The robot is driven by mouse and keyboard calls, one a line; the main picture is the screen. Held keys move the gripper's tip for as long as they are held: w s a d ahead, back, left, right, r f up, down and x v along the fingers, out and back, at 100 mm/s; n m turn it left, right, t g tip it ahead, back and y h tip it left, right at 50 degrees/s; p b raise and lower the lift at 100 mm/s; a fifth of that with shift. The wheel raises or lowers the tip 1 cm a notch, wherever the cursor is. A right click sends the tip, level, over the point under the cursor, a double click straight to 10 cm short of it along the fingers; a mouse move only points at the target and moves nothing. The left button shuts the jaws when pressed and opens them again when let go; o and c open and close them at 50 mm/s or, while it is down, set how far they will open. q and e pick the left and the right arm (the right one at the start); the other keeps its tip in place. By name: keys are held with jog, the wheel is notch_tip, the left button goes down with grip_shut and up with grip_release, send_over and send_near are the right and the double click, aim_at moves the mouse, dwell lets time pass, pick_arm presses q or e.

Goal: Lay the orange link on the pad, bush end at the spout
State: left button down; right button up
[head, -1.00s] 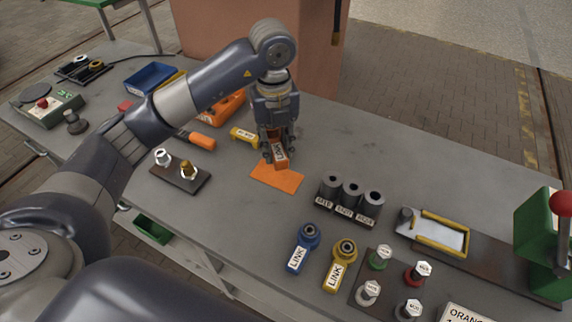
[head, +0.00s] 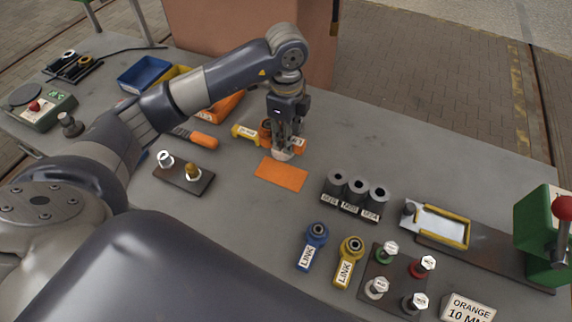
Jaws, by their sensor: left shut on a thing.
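My left gripper (head: 285,154) is shut on the orange link (head: 299,146), just behind the orange mat (head: 281,174). The fingers hide most of the link; orange shows on both sides of them, with a rounded part on the left. I cannot tell whether it touches the table. A pale plate (head: 436,222) with yellow rails, which looks like the pad, lies at the right. A small grey upright part (head: 409,210), perhaps the spout, stands at its left end. My right gripper is not in view.
A blue link (head: 311,248) and a yellow link (head: 347,262) lie at the front. Three grey cylinders (head: 357,190) stand between the mat and the plate. Several bolts stand on a dark board (head: 397,271). A green press (head: 540,240) is at the far right. The back right tabletop is clear.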

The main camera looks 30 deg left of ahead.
pick_arm(q)
jog(key=p, duration=0.3)
send_over(286, 175)
notch_tip(286, 175, down, 9)
jog(key=shift+w+f, duration=0.1)
notch_tip(286, 175, down, 3)
jog(key=shift+p, duration=0.4)
jog(key=shift+f, duration=0.45)
jog(key=shift+f, duration=0.1)
jog(key=c, duration=1.3)
grip_release()
jog(key=shift+f, duration=0.1)
